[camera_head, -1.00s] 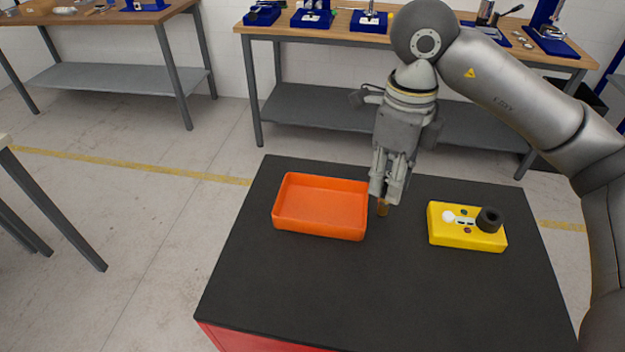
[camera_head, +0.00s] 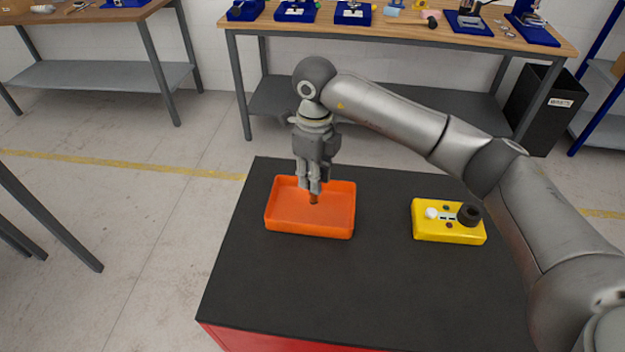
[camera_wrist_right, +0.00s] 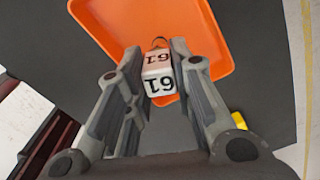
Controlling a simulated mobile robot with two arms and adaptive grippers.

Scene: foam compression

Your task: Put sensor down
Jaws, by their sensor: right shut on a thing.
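My right gripper (camera_head: 314,190) is over the orange tray (camera_head: 300,228) in the head view, pointing down. It is shut on the sensor, whose small brownish lower end (camera_head: 314,199) shows below the fingertips. In the right wrist view the sensor (camera_wrist_right: 158,78) is a small white block marked "61", held between the fingers, with the orange tray (camera_wrist_right: 205,40) behind it. I cannot tell whether the sensor touches the tray floor. The rest of the tray looks empty. My left gripper is not in view.
A yellow box (camera_head: 445,234) with a black ring and a white knob stands on the right of the dark tabletop (camera_head: 330,290). The front of the tabletop is clear. A workbench (camera_head: 400,28) with blue fixtures stands behind.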

